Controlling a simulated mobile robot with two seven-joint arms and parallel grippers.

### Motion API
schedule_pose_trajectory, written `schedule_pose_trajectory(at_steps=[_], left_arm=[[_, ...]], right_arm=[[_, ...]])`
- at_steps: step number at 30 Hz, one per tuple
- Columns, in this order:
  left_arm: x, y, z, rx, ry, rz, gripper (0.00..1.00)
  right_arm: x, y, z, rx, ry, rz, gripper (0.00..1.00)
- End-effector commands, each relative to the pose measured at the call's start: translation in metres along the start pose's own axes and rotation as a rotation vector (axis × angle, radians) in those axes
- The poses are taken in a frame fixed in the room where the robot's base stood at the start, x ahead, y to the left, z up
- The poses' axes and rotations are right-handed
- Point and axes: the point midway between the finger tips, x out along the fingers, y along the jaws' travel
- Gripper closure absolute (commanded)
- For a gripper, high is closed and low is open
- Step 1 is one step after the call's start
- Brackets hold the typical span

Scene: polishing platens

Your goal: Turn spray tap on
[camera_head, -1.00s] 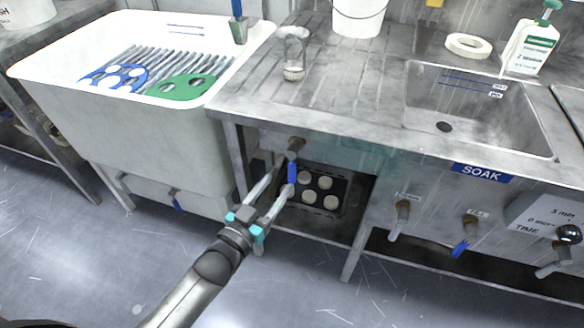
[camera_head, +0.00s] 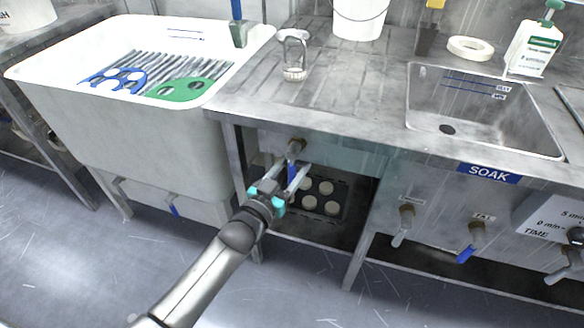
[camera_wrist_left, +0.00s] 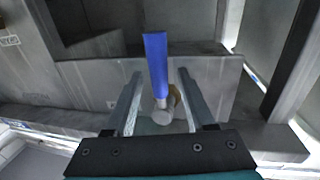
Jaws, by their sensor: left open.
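A tap (camera_head: 297,147) with a blue lever handle (camera_head: 292,173) is on the panel below the counter's front edge, left of the SOAK sink. The handle hangs down. My left gripper (camera_head: 294,163) is open at this tap, with a finger on each side of the handle. In the left wrist view, the blue handle (camera_wrist_left: 156,65) and round metal tap end (camera_wrist_left: 164,112) show between the spread fingers of the left gripper (camera_wrist_left: 160,76). Gaps show on both sides of the handle, so it is not gripped. My right gripper is not in view.
An arched spout (camera_head: 293,40) rises from the counter. Other taps (camera_head: 405,218) (camera_head: 474,235) are under the SOAK sign (camera_head: 488,172). A counter leg (camera_head: 359,250) stands close right.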

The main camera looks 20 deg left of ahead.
Motion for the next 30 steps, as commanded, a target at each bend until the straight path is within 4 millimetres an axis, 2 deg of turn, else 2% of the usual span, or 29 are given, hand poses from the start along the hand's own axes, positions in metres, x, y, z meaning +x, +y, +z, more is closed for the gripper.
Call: schedule_pose_trajectory(at_steps=[4,18,30], left_arm=[[-0.0001,0.0001,0.0001,0.000,0.000,0.000,0.47],[-0.0004,0.0001,0.0003,0.000,-0.001,0.000,0.99],[-0.0005,0.0000,0.0004,0.000,-0.001,0.000,1.00]], right_arm=[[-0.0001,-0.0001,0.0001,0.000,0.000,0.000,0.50],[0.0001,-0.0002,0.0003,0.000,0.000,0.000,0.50],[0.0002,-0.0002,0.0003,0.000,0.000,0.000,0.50]])
